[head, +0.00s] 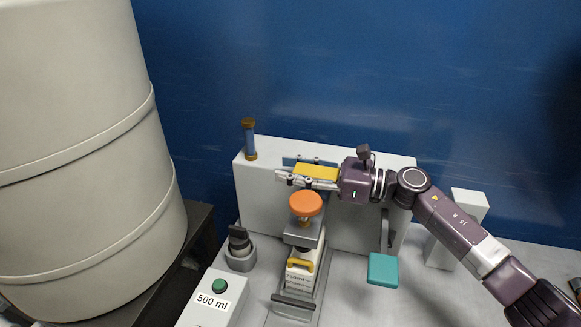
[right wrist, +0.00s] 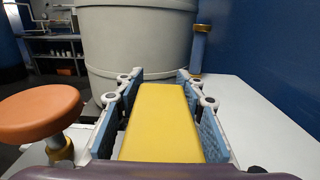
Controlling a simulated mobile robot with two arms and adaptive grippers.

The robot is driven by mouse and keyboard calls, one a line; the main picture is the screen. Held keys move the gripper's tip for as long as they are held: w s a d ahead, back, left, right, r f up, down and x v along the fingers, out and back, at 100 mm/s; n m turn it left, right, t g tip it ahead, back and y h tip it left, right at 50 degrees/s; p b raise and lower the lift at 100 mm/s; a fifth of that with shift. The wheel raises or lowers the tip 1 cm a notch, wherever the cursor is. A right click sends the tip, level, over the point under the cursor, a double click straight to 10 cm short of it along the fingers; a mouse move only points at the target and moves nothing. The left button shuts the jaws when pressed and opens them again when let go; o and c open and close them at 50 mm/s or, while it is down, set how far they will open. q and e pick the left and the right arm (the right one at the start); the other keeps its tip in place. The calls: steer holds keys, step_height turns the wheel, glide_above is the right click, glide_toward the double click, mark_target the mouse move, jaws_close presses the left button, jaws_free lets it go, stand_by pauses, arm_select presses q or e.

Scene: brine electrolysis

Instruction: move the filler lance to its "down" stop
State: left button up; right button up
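My right gripper (head: 288,177) is at the upper front of the white filling stand (head: 345,212), reaching in from the right. A flat yellow bar (head: 317,172) lies between its fingers. In the right wrist view the bar (right wrist: 163,122) runs lengthwise, with a blue finger pad close along each side. I cannot tell whether the pads press on it. No label marks the filler lance, so I cannot tell if this bar is its handle. An orange round knob (head: 305,203) on a short post stands just below and in front of the gripper. My left gripper is out of view.
Below the knob is a white labelled container with a yellow handle (head: 301,265). A teal plate (head: 383,269) is to the right. A "500 ml" box with a green button (head: 219,286) is in front. A large grey drum (head: 80,160) fills the left. A blue tube (head: 249,139) stands behind.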

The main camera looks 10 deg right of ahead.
steer(key=o, duration=0.3)
steer(key=shift+d+r, duration=0.1)
steer(key=shift+d, duration=0.05)
steer(key=shift+o, duration=0.2)
steer(key=v, duration=1.2)
